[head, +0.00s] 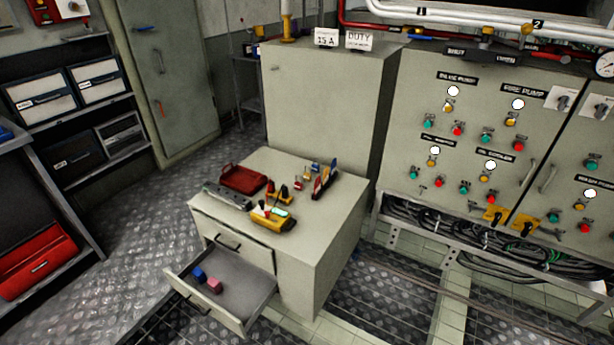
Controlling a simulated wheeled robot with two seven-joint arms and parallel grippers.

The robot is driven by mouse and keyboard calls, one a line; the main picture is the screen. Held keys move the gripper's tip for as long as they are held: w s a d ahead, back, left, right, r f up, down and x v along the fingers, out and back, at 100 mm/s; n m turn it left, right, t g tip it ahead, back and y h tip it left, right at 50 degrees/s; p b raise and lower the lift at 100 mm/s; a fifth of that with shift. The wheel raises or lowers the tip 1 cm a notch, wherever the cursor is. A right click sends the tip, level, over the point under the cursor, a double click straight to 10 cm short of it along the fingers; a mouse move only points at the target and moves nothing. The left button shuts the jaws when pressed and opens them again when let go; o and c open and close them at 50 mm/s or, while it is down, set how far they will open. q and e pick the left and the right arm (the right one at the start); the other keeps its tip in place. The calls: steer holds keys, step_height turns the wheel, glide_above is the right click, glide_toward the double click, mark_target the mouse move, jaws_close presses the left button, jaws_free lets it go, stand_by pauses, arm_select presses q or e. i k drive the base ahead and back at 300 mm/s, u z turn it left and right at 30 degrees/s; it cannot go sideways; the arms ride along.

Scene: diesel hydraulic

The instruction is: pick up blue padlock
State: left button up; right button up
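A small blue block-like object (198,274) lies in the open drawer (246,293) of the low grey cabinet, beside a pink one (215,286). A second small blue item (316,167) stands at the back of the cabinet top (330,208). Both are too small to tell for certain which is the blue padlock. Neither of my grippers is in view.
The cabinet top also holds a red case (243,178), a yellow tool (276,227) and several small items. The pulled-out drawer juts over the floor. A tall grey cabinet (320,105) and a control panel (480,140) stand behind. Floor on the left is clear.

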mark_target(315, 168)
steer(key=u, duration=0.05)
steer(key=k, duration=0.4)
steer(key=z, duration=0.5)
steer(key=i, duration=0.95)
steer(key=z, duration=0.4)
